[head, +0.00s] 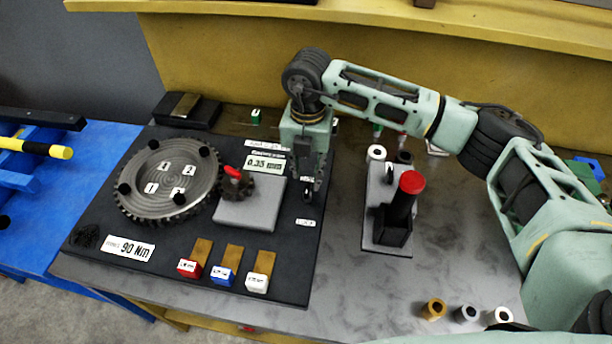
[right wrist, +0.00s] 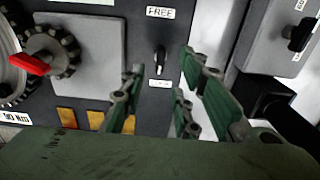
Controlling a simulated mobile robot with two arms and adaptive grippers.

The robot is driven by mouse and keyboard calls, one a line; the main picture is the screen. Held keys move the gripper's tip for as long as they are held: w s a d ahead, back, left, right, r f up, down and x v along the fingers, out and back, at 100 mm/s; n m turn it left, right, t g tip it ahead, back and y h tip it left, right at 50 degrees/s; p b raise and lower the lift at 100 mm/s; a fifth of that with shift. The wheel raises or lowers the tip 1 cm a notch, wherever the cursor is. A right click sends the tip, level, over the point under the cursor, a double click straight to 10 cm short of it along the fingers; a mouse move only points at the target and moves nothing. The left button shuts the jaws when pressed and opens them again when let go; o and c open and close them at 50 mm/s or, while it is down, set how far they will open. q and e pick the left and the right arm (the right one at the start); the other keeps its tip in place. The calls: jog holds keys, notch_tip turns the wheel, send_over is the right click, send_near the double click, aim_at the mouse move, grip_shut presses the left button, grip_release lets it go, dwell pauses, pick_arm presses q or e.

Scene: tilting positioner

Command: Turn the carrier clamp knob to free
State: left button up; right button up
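The carrier clamp knob is a small black knob (right wrist: 160,61) on the dark panel in the right wrist view. A FREE label (right wrist: 160,12) is above it and another small white label (right wrist: 159,84) is just below it. Its grip lies roughly along the line between the labels; I cannot tell which end points. My right gripper (right wrist: 161,82) is open, its fingers on either side of the knob's line, with nothing visibly held. In the head view my right gripper (head: 309,181) hangs over the panel's right side, partly hiding the knob. My left gripper is not in view.
A toothed round plate (head: 168,178) and a grey block with a red-handled knob (head: 236,184) are left of the gripper. Red, blue and white tags (head: 224,275) line the panel's front. A grey fixture with a red-topped black post (head: 410,183) stands close on the right.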

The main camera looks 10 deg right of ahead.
aim_at(307, 187)
notch_tip(307, 187, down, 5)
jog(key=shift+r+p, duration=0.1)
jog(key=shift+p, duration=0.6)
jog(key=shift+f, duration=0.45)
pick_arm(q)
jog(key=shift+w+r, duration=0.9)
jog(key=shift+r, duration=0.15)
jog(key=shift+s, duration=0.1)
pick_arm(e)
jog(key=shift+c, duration=0.5)
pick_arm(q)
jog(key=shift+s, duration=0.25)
pick_arm(e)
grip_shut()
